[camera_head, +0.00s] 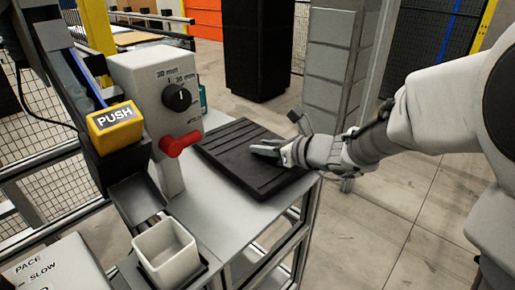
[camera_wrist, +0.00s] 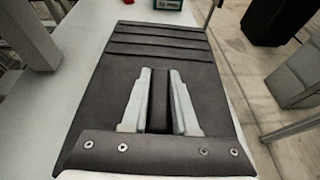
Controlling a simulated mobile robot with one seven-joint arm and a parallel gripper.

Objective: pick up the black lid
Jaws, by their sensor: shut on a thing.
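The black lid (camera_head: 240,143) is a flat dark panel with raised ribs. It lies at the far end of the grey table in the head view, and I see no clear gap beneath it. It fills the middle of the wrist view (camera_wrist: 205,82), its ribs toward the far end. My gripper (camera_head: 266,149) reaches in from the right, low over the lid. In the wrist view my gripper's two light grey fingers (camera_wrist: 160,76) stand on either side of a dark raised strip of the lid. My gripper is shut on this strip; the fingers hide part of it.
The grey table (camera_head: 222,210) has bare top in front of the lid. A white control box with a red lever (camera_head: 181,143) stands left of the lid. A yellow PUSH button (camera_head: 115,120) and a white bin (camera_head: 167,253) are nearer. A grey post (camera_head: 330,75) rises behind my gripper.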

